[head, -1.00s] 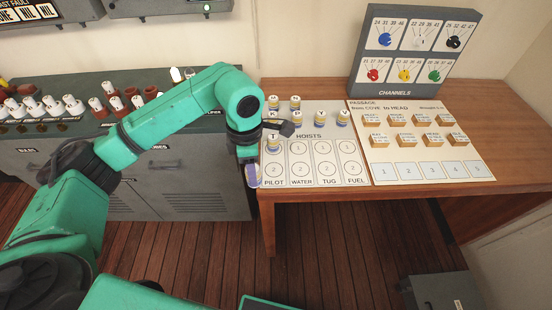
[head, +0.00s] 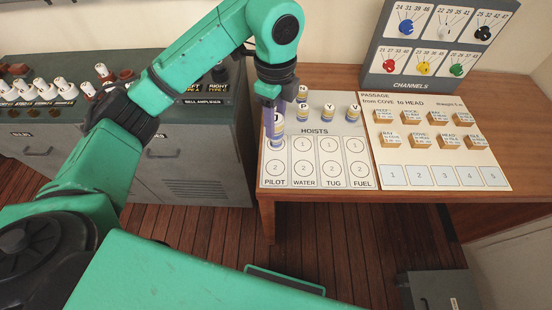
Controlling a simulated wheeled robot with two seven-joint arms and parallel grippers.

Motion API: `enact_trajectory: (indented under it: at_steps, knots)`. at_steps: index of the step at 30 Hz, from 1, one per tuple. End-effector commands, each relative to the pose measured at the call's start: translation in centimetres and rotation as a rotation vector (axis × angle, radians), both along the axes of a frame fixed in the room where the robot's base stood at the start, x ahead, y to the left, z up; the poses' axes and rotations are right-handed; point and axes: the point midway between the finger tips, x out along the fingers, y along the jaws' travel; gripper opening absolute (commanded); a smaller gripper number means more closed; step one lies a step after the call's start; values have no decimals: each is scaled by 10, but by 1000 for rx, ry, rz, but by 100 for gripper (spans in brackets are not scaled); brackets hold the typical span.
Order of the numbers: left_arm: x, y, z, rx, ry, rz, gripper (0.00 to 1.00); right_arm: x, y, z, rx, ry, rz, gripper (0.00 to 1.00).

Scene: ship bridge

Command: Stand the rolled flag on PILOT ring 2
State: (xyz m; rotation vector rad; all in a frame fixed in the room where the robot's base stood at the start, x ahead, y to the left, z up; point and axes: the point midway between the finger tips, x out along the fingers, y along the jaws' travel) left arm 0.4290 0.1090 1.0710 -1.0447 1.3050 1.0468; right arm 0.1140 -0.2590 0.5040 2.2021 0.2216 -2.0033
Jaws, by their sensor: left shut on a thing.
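The PILOT column is at the left of the HOISTS sheet (head: 318,180). Its PILOT ring 2 (head: 275,168) shows bare. A pale, banded rolled flag (head: 277,129) appears at PILOT ring 1, directly below my left gripper (head: 273,106). My left gripper points down and is shut on a rolled flag; its fingers and the flag overlap in the picture. I cannot tell whether the held flag is the one at ring 1 or another in front of it. My right gripper is not in view.
More rolled flags, including Y (head: 329,109) and V (head: 353,112), stand at the back of the sheet. The passage board (head: 440,178) with small wooden blocks lies to the right, below the CHANNELS panel (head: 425,50). A console (head: 190,140) stands left.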

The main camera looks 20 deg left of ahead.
Motion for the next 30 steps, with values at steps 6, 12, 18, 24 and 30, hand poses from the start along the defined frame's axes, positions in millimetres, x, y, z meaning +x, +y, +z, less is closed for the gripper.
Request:
enact_trajectory:
  at_steps: [6, 12, 18, 24, 30]
  knots:
    - [-2, 0, -72, 0, 7, 0, 0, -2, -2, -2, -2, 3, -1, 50]
    - [0, 1, -109, 1, 3, 0, 0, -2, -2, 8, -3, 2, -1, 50]
    - [0, 1, -146, 0, 1, -1, 0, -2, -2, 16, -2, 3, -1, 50]
    - [0, 1, -150, 1, -2, -2, 0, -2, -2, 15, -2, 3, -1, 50]
    - [0, 0, -153, 1, -2, -2, 65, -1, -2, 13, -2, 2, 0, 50]
